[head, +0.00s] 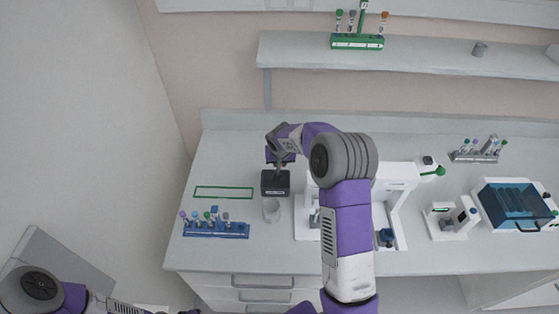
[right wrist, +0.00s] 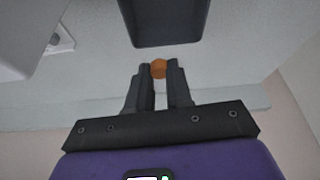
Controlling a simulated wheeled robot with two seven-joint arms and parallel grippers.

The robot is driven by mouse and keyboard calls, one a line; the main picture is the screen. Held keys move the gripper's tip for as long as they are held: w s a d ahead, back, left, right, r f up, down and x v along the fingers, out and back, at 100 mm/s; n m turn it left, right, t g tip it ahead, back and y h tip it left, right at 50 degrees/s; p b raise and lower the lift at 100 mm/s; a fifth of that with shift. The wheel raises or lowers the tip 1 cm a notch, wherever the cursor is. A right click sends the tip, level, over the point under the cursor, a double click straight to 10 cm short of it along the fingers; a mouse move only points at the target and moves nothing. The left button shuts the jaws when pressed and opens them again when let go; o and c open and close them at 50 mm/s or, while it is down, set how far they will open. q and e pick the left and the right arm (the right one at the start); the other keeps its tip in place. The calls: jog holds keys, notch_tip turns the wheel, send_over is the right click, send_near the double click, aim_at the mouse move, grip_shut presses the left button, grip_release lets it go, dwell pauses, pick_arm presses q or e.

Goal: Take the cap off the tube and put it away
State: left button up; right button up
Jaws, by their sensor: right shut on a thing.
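My right gripper (right wrist: 159,74) is shut on an orange cap (right wrist: 159,69), held between its fingertips. I cannot tell whether a tube is under the cap. In the head view my right gripper (head: 280,160) points down above a black block (head: 275,185) on the bench, and the cap is hidden there. The block also shows in the right wrist view (right wrist: 165,25), just beyond the fingertips, apart from the cap. My left arm lies at the lower left of the head view, and its fingers cannot be made out at the bottom edge.
A clear beaker (head: 271,210) stands in front of the block. A blue rack (head: 216,230) with several capped tubes is to its left, with a green outlined rectangle (head: 223,192) behind it. White devices (head: 306,222) stand to the right. A green rack (head: 357,42) is on the shelf.

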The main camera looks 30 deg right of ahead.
notch_tip(320, 180, down, 5)
jog(key=shift+b, duration=1.25)
jog(key=o, duration=0.8)
jog(key=v, duration=0.7)
jog(key=shift+s+r, duration=0.1)
jog(key=shift+r, duration=0.25)
